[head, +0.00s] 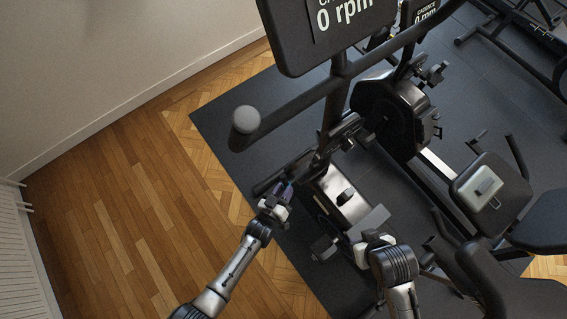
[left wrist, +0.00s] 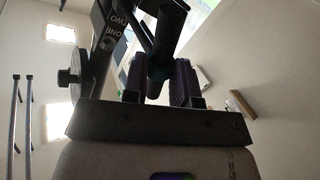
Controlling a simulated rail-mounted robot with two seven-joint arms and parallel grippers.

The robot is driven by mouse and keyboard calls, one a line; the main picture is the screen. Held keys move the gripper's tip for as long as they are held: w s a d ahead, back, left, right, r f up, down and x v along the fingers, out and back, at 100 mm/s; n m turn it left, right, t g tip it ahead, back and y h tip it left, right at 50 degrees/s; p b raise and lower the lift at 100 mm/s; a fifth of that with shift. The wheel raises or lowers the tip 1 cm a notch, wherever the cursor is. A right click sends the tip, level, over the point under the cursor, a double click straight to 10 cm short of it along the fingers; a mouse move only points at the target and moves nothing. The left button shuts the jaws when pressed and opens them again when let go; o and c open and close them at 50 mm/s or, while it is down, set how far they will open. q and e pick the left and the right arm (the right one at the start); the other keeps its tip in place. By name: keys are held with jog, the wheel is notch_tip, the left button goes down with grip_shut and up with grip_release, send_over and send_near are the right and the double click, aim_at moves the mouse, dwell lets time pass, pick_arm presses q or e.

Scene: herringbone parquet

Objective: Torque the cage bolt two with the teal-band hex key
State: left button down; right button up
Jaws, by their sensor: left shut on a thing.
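My left gripper (head: 284,193) is beside the exercise bike's frame, below the handlebar. Just past the fingers, a dark bracket (left wrist: 108,42) carries the printed words ONE and TWO. The bolt heads are too dark to make out, and I cannot tell whether the key touches one. My right gripper (head: 372,240) is by a grey plate (head: 371,221); its fingers are unclear.
The bike's handlebar (head: 290,108) and console screen (head: 330,30) overhang the left gripper. Another machine with a seat (head: 490,185) stands to the right on the dark mat (head: 235,115). The wooden floor (head: 130,200) at left is clear. A round dark knob (left wrist: 69,77) flanks the bracket.

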pick_arm(q)
jog(key=shift+r, duration=0.1)
pick_arm(e)
jog(key=shift+r, duration=0.1)
pick_arm(q)
jog(key=shift+a+r+p, duration=0.1)
jog(key=shift+a+p, duration=0.05)
jog(key=shift+p, duration=0.15)
jog(key=s+a, duration=0.1)
jog(key=s+a+p, duration=0.1)
jog(key=a, duration=0.1)
jog(key=s+a, duration=0.1)
jog(key=shift+a, duration=0.35)
pick_arm(e)
jog(key=shift+r, duration=0.95)
pick_arm(q)
jog(key=shift+p, duration=0.3)
pick_arm(e)
jog(key=shift+d, duration=0.1)
